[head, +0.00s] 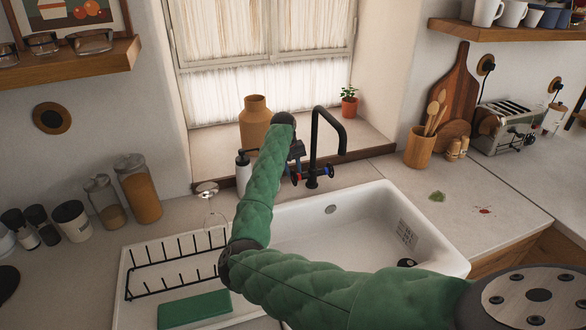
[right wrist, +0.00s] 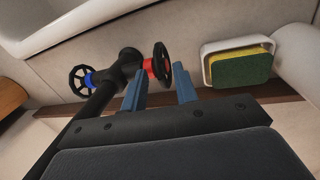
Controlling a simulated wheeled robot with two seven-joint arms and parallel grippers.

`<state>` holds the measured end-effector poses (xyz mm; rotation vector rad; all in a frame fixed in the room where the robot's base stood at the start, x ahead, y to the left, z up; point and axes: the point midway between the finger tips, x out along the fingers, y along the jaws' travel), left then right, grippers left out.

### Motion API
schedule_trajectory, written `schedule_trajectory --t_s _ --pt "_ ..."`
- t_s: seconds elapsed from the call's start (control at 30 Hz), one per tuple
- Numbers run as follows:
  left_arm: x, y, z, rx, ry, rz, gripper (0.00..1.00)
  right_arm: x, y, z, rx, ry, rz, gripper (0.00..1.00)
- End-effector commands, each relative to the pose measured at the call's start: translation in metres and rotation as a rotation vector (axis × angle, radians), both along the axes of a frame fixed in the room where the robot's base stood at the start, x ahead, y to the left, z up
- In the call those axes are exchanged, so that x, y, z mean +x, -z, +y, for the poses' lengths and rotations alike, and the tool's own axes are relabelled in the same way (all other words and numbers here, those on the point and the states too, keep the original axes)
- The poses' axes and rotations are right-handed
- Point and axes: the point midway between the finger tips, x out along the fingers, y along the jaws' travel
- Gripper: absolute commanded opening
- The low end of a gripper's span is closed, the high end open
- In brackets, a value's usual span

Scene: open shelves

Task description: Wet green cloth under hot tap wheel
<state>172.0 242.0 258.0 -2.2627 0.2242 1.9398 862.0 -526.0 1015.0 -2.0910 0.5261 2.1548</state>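The green cloth (head: 195,310) lies flat on the white drainboard at the lower left of the head view. The black tap (head: 318,140) stands behind the sink (head: 330,220). My right gripper (head: 297,153) is by the tap, partly hidden behind my arm. In the right wrist view its two blue fingers (right wrist: 160,86) are apart and empty. The red wheel (right wrist: 160,62) shows just beyond the fingertips; I cannot tell whether they touch. The blue wheel (right wrist: 82,78) is farther left.
A black dish rack (head: 175,265) stands on the drainboard. A soap bottle (head: 243,170) and a brown vase (head: 256,120) stand left of the tap. A sponge (right wrist: 243,68) sits in a white holder near the gripper. Green and red stains (head: 437,196) mark the right counter.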

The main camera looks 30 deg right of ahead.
Motion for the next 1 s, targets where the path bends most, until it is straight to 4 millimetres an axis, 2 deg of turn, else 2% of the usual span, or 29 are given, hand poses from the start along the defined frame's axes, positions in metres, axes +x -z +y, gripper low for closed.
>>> schedule_trajectory --t_s 0.07,0.2,0.23,0.47,0.8,1.0 --pt "0.000 0.000 0.000 0.000 0.000 0.000 0.36 0.000 0.000 0.000 0.000 0.000 0.000 0.29" --pt "0.000 0.000 -0.001 0.000 -0.001 0.000 0.36 0.000 0.000 0.000 0.000 0.000 0.000 0.04" --pt "-0.001 0.000 -0.001 -0.001 -0.001 0.000 0.36 0.000 0.000 0.000 0.000 0.000 0.000 0.00" --pt "-0.002 0.000 -0.001 -0.001 -0.001 0.001 0.36 -0.001 0.000 0.000 -0.003 0.000 -0.014 0.00" --pt "-0.003 0.001 -0.001 0.000 -0.001 0.003 0.36 -0.011 0.003 0.002 -0.053 0.000 -0.207 0.00" --pt "0.002 0.000 -0.001 0.000 -0.001 0.000 0.36 -0.012 0.002 0.003 -0.064 -0.001 -0.259 0.00"
